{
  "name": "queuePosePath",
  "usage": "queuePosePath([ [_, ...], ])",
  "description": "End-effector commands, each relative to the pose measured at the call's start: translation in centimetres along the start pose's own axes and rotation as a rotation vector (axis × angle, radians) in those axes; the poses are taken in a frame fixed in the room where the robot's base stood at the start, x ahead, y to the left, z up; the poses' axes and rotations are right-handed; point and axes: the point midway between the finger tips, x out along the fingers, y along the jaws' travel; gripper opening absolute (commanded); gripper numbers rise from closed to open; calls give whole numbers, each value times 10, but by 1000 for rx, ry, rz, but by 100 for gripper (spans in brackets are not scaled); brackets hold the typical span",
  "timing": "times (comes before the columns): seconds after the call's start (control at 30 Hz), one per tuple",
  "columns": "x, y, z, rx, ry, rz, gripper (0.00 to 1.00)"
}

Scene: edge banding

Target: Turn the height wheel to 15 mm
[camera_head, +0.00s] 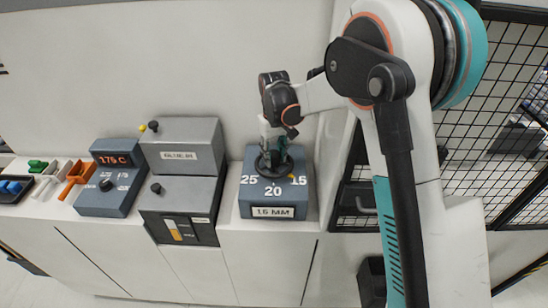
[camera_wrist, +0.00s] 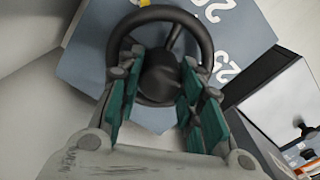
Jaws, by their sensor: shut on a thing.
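The height wheel (camera_head: 262,165) is a dark round handwheel on top of a blue-grey box (camera_head: 246,205). Numbers 25, 20 and what looks like 15 are printed around it. A plate on the box front seems to read 1.6 MM. My gripper (camera_head: 273,146) reaches down onto the wheel. In the wrist view, the teal fingers of my gripper (camera_wrist: 158,72) are shut on the wheel's dark hub, within the rim (camera_wrist: 150,14). The fingertips' exact contact is partly hidden.
Left of the wheel box stand a grey machine block (camera_head: 182,150) with knobs and a box with a red 175 C display (camera_head: 113,160). Further left are an orange holder (camera_head: 75,178) and a tray with blue pieces (camera_head: 12,188). A black mesh fence (camera_head: 510,110) stands right.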

Motion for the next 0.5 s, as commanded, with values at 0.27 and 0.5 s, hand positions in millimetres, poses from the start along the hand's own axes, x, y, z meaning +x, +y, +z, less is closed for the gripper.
queuePosePath([
  [0.27,0,0,0,-96,1,0,10],
  [0.5,-1,0,-1,-119,1,0,10],
])
